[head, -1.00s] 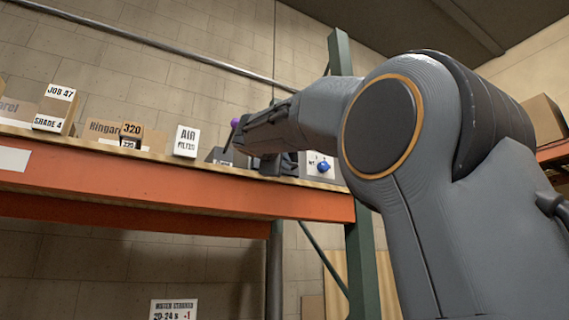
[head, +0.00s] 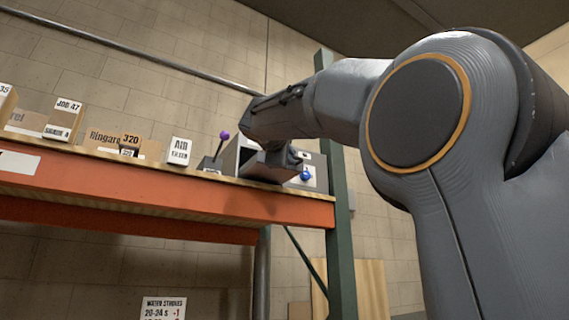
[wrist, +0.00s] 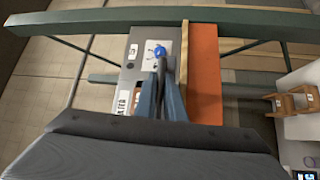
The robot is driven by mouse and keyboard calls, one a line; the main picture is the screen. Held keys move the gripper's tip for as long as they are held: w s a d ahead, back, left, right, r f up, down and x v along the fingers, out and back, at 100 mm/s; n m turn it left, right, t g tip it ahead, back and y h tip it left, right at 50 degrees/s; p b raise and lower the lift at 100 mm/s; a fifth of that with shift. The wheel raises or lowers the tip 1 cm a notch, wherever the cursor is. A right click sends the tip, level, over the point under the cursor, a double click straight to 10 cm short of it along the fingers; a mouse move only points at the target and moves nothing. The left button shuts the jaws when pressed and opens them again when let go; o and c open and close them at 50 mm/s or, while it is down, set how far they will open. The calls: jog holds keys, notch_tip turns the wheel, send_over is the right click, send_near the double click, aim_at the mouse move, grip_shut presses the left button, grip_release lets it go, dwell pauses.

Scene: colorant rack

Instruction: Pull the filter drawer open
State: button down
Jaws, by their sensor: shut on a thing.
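The filter unit (head: 230,158) is a grey box on the shelf, with a white panel and a blue knob (head: 306,174) at its right. My gripper (head: 274,165) is in front of it and hides much of its front. In the wrist view my gripper (wrist: 161,68) has its two fingers brought together on a thin dark part, which I take as the drawer handle. The blue knob (wrist: 159,50) shows just beyond the fingertips. A grey slab-like part shows under my wrist in the head view; I cannot tell whether it is the drawer or how far it is out.
The shelf has an orange front beam (head: 130,190) and a green upright (head: 341,230). A purple-knobbed lever (head: 223,136) stands left of the unit. A white AIR FILTER box (head: 179,151) and cardboard boxes stand farther left. Open space lies before the beam.

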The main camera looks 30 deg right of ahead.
jog(key=c, duration=2.2)
grip_release()
jog(key=shift+o, duration=0.2)
jog(key=shift+a, duration=0.1)
jog(key=b+v, duration=0.3)
jog(key=v, duration=0.4)
jog(key=shift+s+a, duration=0.2)
jog(key=shift+s, duration=0.1)
jog(key=shift+s+f, duration=0.1)
